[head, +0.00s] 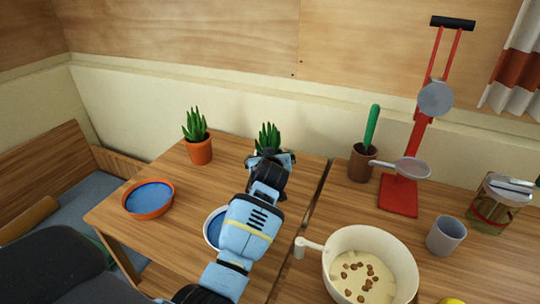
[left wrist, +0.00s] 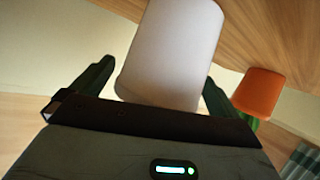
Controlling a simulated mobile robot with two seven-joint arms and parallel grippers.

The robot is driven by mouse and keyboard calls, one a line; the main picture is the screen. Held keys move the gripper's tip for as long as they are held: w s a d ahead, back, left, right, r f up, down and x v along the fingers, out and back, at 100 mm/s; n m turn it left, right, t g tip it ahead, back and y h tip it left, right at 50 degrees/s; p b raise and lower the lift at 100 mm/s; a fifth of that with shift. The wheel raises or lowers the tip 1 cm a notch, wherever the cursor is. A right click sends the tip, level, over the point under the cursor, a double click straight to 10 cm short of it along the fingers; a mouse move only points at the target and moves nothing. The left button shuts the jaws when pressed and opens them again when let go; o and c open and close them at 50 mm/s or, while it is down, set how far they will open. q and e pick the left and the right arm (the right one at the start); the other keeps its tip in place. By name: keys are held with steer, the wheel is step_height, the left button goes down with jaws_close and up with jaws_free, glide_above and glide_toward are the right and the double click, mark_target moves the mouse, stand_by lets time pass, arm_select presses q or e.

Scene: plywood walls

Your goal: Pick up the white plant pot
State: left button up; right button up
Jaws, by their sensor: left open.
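The white plant pot (left wrist: 172,50) fills the upper middle of the left wrist view. In the head view only its spiky green plant (head: 267,137) clearly shows, as my gripper hides the pot. My left gripper (head: 270,158) is open at the pot. In the left wrist view its two dark fingers lie on either side of the pot. I cannot tell whether they touch it. My right gripper is in neither view.
An orange pot with a green plant (head: 201,151) stands left of my gripper. An orange-rimmed blue dish (head: 148,199) and a white-rimmed blue dish (head: 212,228) are nearer. A cream pan (head: 402,262), brown pot (head: 361,165) and red stand (head: 398,196) are right.

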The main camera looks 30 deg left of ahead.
mark_target(270, 128)
arm_select(q)
steer(key=shift+w, duration=0.1)
steer(key=c, duration=1.1)
steer(key=shift+r, duration=0.15)
steer(key=shift+c, duration=1)
step_height(270, 128, up, 10)
steer(key=shift+p, duration=0.3)
steer(key=shift+a, duration=0.1)
